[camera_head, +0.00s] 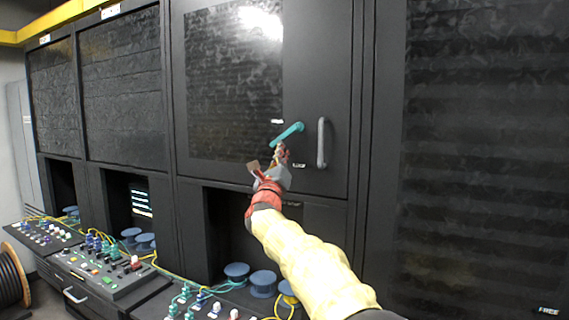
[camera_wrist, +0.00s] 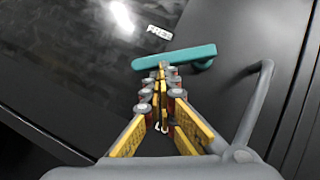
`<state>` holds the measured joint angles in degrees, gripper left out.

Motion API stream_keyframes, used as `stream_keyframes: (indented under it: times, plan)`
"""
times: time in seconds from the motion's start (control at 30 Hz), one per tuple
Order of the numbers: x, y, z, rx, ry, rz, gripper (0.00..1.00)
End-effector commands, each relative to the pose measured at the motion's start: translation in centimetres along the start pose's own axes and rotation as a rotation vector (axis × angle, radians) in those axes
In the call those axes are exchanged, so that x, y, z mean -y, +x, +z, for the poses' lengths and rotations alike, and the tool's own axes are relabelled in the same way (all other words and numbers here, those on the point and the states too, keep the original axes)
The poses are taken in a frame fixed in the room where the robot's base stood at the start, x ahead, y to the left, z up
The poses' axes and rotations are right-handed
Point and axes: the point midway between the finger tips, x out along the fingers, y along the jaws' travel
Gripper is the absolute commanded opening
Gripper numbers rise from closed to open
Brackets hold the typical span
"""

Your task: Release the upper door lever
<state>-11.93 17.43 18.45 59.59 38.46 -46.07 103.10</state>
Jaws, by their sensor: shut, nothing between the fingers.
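The teal door lever (camera_head: 287,134) is on the black cabinet door (camera_head: 315,75), right of its dark window panel. In the head view it slants, with its right end higher. In the wrist view the lever (camera_wrist: 175,57) lies across the picture just beyond the fingertips. My gripper (camera_head: 280,150) is shut and empty, with its tips at the lever's lower side. In the wrist view my gripper (camera_wrist: 163,68) has its yellow fingers together, their tips close to the lever's underside. I cannot tell whether they touch it.
A grey vertical handle (camera_head: 321,143) stands right of the lever; it also shows in the wrist view (camera_wrist: 254,100). A small white label (camera_wrist: 159,32) is above the lever. Control panels (camera_head: 110,268) with knobs and blue round spools (camera_head: 262,283) lie below.

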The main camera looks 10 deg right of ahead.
Motion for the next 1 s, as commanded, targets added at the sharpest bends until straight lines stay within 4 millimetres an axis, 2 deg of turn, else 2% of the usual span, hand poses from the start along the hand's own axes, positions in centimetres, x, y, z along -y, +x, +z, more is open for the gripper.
stream_keyframes:
  times: [0.17,0.43,1.0]
  plan:
    - [-0.8,0.3,0.4,0.0,0.086,-0.056,0.0]
    - [-0.9,0.9,1.2,0.0,0.185,-0.124,0.0]
    - [-1.1,1.4,2.0,-0.001,0.178,-0.12,0.0]
